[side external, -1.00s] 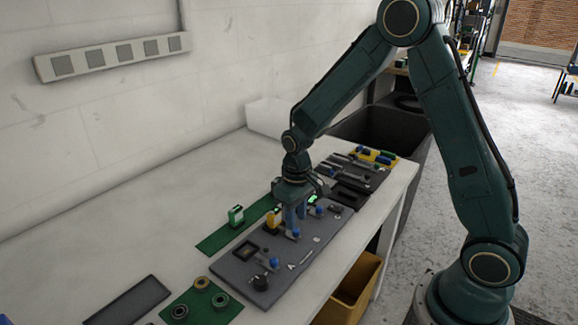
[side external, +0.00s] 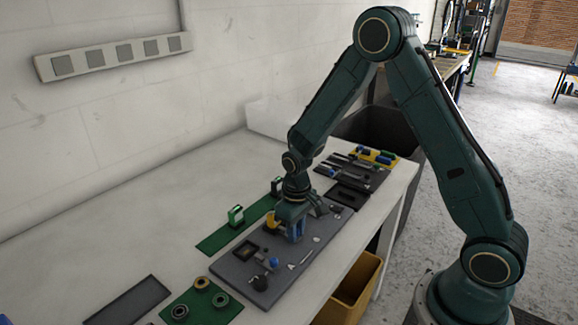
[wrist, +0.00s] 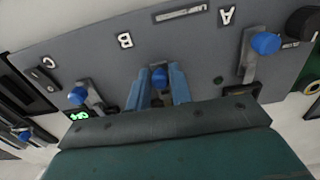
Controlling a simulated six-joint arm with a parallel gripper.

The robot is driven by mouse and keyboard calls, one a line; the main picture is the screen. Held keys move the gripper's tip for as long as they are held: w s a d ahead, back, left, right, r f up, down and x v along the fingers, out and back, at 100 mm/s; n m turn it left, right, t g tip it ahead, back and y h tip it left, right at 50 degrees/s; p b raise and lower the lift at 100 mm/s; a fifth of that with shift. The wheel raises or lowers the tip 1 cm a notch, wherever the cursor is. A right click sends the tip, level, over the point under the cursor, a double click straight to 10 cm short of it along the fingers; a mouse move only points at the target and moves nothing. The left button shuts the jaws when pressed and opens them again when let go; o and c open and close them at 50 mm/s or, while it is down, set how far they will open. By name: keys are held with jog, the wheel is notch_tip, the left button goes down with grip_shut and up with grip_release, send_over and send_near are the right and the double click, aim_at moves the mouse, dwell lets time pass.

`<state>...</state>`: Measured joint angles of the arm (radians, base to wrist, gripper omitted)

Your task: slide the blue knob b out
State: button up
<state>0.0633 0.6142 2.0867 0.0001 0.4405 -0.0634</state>
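The blue knob b (wrist: 160,77) sits on a slider in the grey panel (wrist: 180,45), below the letter B (wrist: 125,40) in the wrist view. My gripper (wrist: 160,84) is around it, with one blue finger on each side. A narrow gap shows between the knob and each finger, so the gripper looks open. In the side external view my gripper (side external: 295,236) is down at the grey panel (side external: 237,269) and hides knob b.
In the wrist view, a blue knob by the letter A (wrist: 265,43) is at right and another blue knob (wrist: 77,96) at left. A black round knob (wrist: 303,23) stands at the far right. A green board (side external: 215,239) with upright parts lies behind the panel.

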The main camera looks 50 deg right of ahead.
jog(key=c, duration=0.3)
jog(key=shift+s, duration=0.95)
jog(key=o, duration=0.6)
jog(key=shift+o, duration=0.2)
jog(key=shift+r, duration=0.15)
jog(key=shift+r, duration=2.1)
